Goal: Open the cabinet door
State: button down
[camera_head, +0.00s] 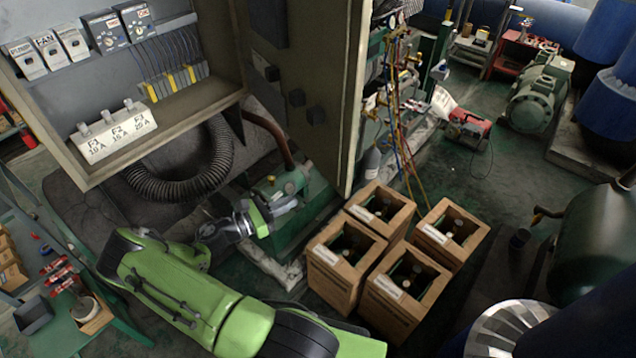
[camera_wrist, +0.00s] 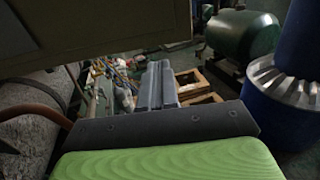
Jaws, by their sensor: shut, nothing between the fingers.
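The grey cabinet (camera_head: 199,97) is open at the upper left of the head view, with its inside bare to view. A broad panel that looks like its door (camera_head: 318,62) stands out at the cabinet's right side, swung wide. Dark knobs sit on the panel's face. My gripper (camera_head: 288,204) is below the panel, apart from it, with its fingers shut and empty. In the wrist view, the grey fingers (camera_wrist: 160,78) lie together, pointing away. A panel's lower edge (camera_wrist: 100,50) crosses the upper left there; I cannot tell whether it is the door or cabinet.
Several open cardboard boxes with bottles (camera_head: 378,245) stand on the floor right of my gripper. A green machine base (camera_head: 300,228) and black corrugated hose (camera_head: 190,185) lie below the cabinet. Gauge hoses (camera_head: 397,110) hang beyond the panel.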

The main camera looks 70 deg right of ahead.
aim_at(332, 182)
jog(key=p+x, duration=0.2)
jog(key=x, duration=0.8)
jog(key=shift+s+d, duration=0.15)
jog(key=shift+d, duration=0.1)
jog(key=shift+s+d, duration=0.2)
jog(key=shift+d, duration=0.1)
